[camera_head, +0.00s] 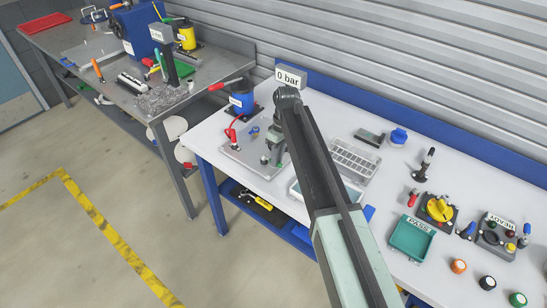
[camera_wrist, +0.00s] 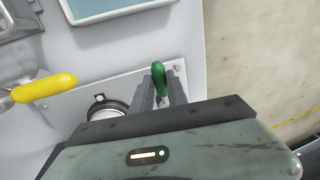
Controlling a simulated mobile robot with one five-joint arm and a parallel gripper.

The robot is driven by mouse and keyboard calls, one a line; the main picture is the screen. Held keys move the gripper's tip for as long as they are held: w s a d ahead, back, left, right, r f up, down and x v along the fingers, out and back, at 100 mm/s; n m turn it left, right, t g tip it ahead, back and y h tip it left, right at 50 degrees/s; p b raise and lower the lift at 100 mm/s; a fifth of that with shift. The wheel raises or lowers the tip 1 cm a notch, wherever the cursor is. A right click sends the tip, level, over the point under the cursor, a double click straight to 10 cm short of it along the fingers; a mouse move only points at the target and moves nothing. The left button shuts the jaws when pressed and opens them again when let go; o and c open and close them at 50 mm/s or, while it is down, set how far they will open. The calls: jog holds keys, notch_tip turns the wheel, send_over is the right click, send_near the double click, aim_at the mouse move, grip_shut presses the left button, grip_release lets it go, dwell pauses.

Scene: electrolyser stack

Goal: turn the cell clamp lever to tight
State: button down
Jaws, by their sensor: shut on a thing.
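My gripper (camera_wrist: 160,92) is shut on a green handle (camera_wrist: 158,72) in the wrist view, with one finger on each side of it. The handle looks like a lever grip above a pale plate (camera_wrist: 60,112); whether it is the cell clamp lever I cannot tell from any label. In the head view my gripper (camera_head: 274,152) is over the right part of the grey plate (camera_head: 240,158) on the white bench, and my arm hides part of it. A red-handled lever (camera_head: 231,134) stands at the plate's left. The base of the green handle is hidden by my fingers.
A "0 bar" sign (camera_head: 288,77) stands behind the plate, and a blue canister (camera_head: 242,103) is at its back left. A yellow handle (camera_wrist: 45,88) lies left of my gripper in the wrist view. A green tray (camera_head: 411,238) and several knobs are at right.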

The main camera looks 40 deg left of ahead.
jog(key=shift+w+d, duration=0.2)
jog(key=shift+w, duration=0.05)
jog(key=c, duration=1.3)
grip_release()
jog(key=shift+f, duration=0.1)
jog(key=shift+s+a, duration=0.15)
notch_tip(320, 180, up, 8)
jog(key=w+p, duration=0.1)
jog(key=p, duration=0.6)
jog(key=shift+w+f+p, duration=0.15)
jog(key=shift+w+p, duration=0.1)
jog(key=shift+p, duration=0.1)
